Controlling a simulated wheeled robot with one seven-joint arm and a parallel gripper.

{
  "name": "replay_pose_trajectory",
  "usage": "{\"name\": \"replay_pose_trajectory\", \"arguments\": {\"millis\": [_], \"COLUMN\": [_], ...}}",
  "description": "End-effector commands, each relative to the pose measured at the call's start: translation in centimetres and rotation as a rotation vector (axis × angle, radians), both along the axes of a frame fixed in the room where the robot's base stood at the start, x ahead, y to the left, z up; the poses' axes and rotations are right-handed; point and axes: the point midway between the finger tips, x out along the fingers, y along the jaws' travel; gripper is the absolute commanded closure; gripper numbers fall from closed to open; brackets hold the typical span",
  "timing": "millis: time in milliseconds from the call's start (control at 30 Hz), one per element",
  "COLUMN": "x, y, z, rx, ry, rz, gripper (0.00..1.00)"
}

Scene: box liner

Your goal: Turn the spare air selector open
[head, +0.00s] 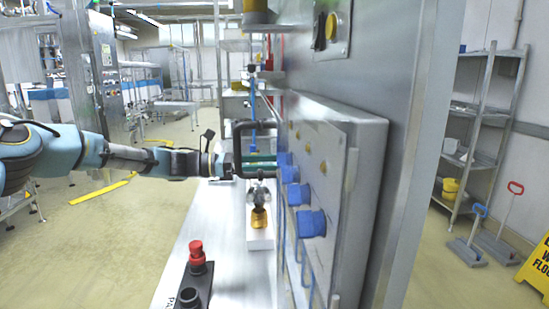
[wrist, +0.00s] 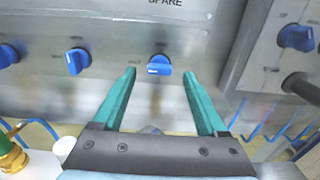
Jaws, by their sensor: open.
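Other blue knobs (wrist: 77,60) sit left of the selector, and one (wrist: 297,38) is on a separate panel at right. A brass fitting (head: 259,212) and a red button (head: 197,252) stand on the steel bench (head: 190,240). Blue hoses hang below the panel.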

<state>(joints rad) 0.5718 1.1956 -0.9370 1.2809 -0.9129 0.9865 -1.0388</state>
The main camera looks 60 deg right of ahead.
Motion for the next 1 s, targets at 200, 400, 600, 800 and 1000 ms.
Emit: {"name": "replay_pose_trajectory", "arguments": {"millis": [200,400,600,800,1000], "x": [-2.0,-2.5,-2.5,-2.4,-2.4], "y": [-1.5,-1.8,-1.8,-1.8,-1.8], "z": [0.1,0.0,-0.1,0.0,0.0], "rx": [0.000,0.000,0.000,0.000,0.000], "ry": [-0.001,-0.002,-0.003,-0.003,-0.003], "rz": [0.000,0.001,0.001,0.001,0.001], "gripper": [0.25,0.25,0.28,0.50,0.72]}}
